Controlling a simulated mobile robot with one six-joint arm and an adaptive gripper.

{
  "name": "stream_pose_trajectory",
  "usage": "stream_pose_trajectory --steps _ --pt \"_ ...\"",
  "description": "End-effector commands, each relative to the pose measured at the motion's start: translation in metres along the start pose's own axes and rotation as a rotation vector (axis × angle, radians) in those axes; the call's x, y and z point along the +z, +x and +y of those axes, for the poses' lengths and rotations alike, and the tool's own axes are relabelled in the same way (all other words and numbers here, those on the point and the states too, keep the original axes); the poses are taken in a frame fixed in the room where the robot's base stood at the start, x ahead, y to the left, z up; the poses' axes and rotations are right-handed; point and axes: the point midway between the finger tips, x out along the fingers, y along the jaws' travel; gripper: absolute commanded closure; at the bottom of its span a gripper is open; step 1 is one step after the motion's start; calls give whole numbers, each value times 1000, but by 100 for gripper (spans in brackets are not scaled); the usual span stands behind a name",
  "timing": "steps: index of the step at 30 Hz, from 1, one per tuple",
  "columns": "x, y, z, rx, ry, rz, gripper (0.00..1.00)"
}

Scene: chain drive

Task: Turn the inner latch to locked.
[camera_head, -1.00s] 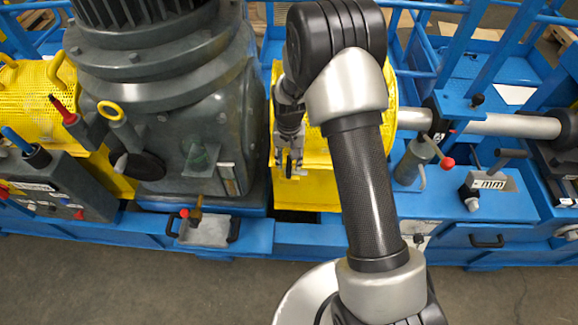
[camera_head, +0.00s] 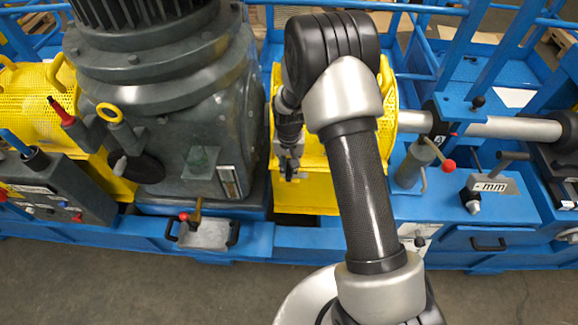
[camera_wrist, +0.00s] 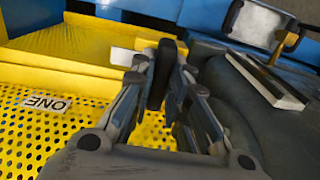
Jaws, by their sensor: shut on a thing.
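My gripper (camera_head: 289,170) is at the left front side of the yellow perforated guard (camera_head: 310,190), beside the big grey gear housing. In the wrist view its two fingers (camera_wrist: 160,70) are closed on a dark, narrow, upright bar, which looks like the inner latch (camera_wrist: 158,78). The bar stands between the fingertips, in front of the yellow guard, which fills the left of that view with a white "ONE" label (camera_wrist: 47,103). A pale plate (camera_wrist: 122,57) shows just left of the fingers. The latch's pivot and any lock mark are hidden by the fingers.
The grey housing (camera_head: 205,140) stands close on the left of my gripper. A small tray with a red-knobbed lever (camera_head: 190,217) sits at the front edge. A grey shaft (camera_head: 510,128) runs out to the right. The floor in front is clear.

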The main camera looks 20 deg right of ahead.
Motion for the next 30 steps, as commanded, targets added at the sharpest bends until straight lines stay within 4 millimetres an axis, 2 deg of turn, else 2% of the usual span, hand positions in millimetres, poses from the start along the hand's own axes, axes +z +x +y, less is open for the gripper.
stream_pose_trajectory --steps 3,17,30 --pt "0 0 0 0 0 0 100" --pt "0 0 0 0 -58 -1 100" --pt "0 0 0 -1 -403 -1 100"
